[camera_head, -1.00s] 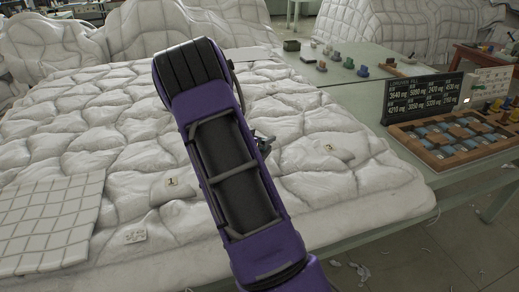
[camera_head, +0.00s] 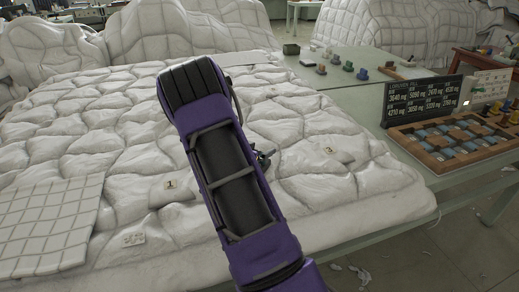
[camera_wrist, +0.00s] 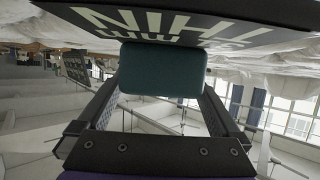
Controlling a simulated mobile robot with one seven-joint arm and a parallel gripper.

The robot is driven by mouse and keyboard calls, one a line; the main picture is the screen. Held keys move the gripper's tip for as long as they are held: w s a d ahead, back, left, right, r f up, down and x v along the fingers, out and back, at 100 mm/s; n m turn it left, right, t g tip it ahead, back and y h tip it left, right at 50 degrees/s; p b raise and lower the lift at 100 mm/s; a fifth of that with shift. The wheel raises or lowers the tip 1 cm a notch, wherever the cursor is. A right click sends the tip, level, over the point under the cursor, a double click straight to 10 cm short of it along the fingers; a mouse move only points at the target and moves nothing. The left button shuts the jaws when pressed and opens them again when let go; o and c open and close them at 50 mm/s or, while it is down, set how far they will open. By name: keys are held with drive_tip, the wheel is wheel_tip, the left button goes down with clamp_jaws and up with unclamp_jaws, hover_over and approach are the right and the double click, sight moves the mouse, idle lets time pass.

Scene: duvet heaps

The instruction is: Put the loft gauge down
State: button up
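In the wrist view my gripper (camera_wrist: 163,86) has its two fingers against the sides of a teal block. The block joins a dark plate with pale letters reading "THIN" and "mm", upside down; together they look like the loft gauge (camera_wrist: 165,68). White quilted fabric lies close beyond the plate; whether they touch I cannot tell. In the head view my purple arm hides most of the gripper and gauge. Only a small dark and green bit (camera_head: 263,160) shows at the arm's right side, low over the white duvet (camera_head: 90,130).
Patches marked 1 (camera_head: 170,185) and 3 (camera_head: 329,150) lie on the duvet either side of my arm. A gridded white cloth (camera_head: 50,220) lies at left. A green table (camera_head: 345,95) with small coloured pieces, a dark number board (camera_head: 422,100) and a wooden tray (camera_head: 440,165) stand at right.

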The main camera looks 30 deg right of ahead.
drive_tip(key=shift+a+r, duration=0.2)
drive_tip(key=shift+r, duration=0.05)
drive_tip(key=p+v, duration=0.1)
drive_tip(key=v, duration=1)
drive_tip(key=shift+s+a, duration=0.2)
drive_tip(key=shift+s, duration=0.05)
drive_tip(key=shift+r, duration=0.15)
